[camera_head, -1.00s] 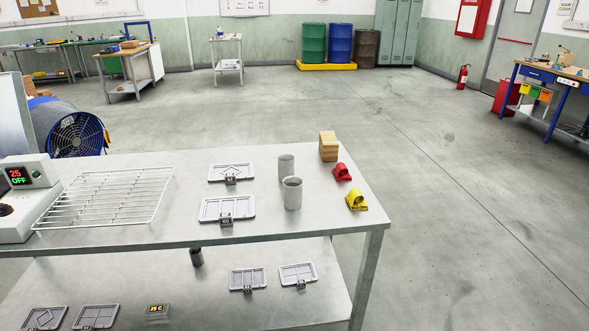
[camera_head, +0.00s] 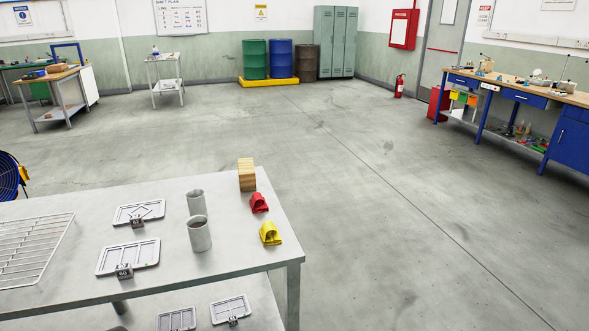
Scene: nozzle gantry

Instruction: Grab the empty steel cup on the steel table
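Two grey steel cups stand upright on the steel table (camera_head: 225,262) in the lower left of the head view. The nearer cup (camera_head: 199,236) shows a darker inside at its mouth. The farther cup (camera_head: 195,203) stands just behind it, partly overlapped by it. I cannot tell from this angle which cup is empty. Neither of my grippers shows in the view.
On the table are a wooden block (camera_head: 247,175), a red piece (camera_head: 259,203), a yellow piece (camera_head: 270,233), two grey trays (camera_head: 128,257) and a wire rack (camera_head: 30,252). A lower shelf holds more trays (camera_head: 231,310). Open floor (camera_head: 420,240) lies to the right.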

